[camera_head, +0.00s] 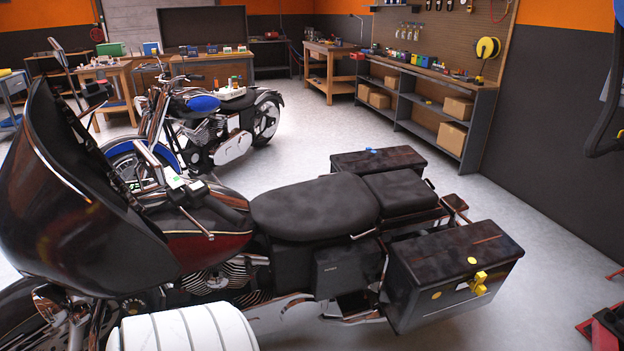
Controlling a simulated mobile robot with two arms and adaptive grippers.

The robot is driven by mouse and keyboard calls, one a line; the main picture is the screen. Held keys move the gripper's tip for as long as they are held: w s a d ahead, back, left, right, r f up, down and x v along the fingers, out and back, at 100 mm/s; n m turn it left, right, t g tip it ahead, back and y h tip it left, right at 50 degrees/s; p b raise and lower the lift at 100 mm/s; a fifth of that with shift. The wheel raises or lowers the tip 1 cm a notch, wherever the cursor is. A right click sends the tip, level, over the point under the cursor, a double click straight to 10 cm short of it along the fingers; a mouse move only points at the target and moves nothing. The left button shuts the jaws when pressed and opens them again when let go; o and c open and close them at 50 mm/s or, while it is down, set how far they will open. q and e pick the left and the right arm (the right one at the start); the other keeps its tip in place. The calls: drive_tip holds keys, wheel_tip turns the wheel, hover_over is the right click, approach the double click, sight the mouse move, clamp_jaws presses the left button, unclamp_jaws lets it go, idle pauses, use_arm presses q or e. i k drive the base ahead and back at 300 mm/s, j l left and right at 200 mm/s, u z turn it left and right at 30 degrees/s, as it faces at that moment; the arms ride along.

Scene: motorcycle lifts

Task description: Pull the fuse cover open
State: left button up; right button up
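A large black and dark red touring motorcycle (315,205) fills the foreground, its windshield to the left and its tail to the right. A dark, squarish side panel (336,272) with a small light label sits below the seat, facing me. It looks closed and flush, and it is the likeliest fuse cover, but I cannot be sure. Neither of my grippers is in view, and nothing is seen touching the panel.
A black saddlebag (430,285) with yellow tags juts out right of the panel. A white ribbed rounded part (185,330) stands at the bottom left. A blue motorcycle (205,125), benches and shelves (425,120) lie behind.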

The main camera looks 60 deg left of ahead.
sight(344, 268)
drive_tip(key=k+u, duration=0.1)
drive_tip(key=u, duration=1.45)
drive_tip(key=i+u, duration=0.15)
drive_tip(key=i, duration=0.35)
drive_tip(key=i+l+u, duration=0.2)
drive_tip(key=i, duration=0.3)
